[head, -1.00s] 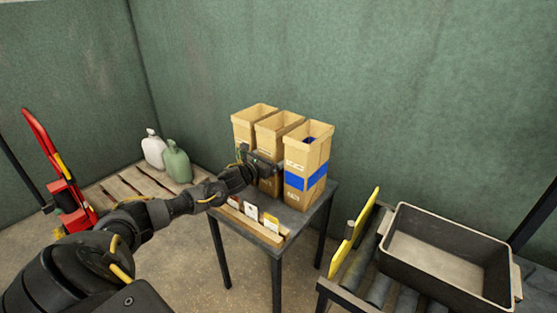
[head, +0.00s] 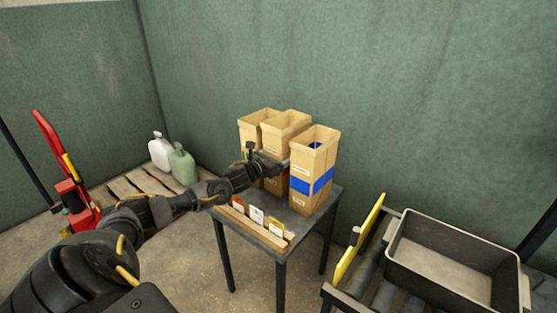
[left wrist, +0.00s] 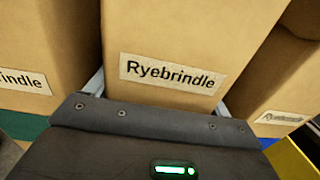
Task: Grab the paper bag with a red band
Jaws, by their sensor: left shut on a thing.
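Three open-topped tan paper bags stand close together on a small dark table (head: 290,238). My left gripper (head: 272,167) is shut on the middle bag (head: 288,134), which sits a little higher than its neighbours. The left wrist view shows its label "Ryebrindle" (left wrist: 172,74), with a finger on each side. The right bag (head: 315,151) has a blue band. The left bag (head: 250,130) is partly hidden; I cannot make out its band in the head view. My right gripper is not in view.
A rack with several small cards (head: 257,216) lies along the table's front edge. A grey tray (head: 480,293) rests on a roller stand at right, beside a yellow plate (head: 358,240). Jugs (head: 182,165) stand on a pallet near a red hand truck (head: 55,150).

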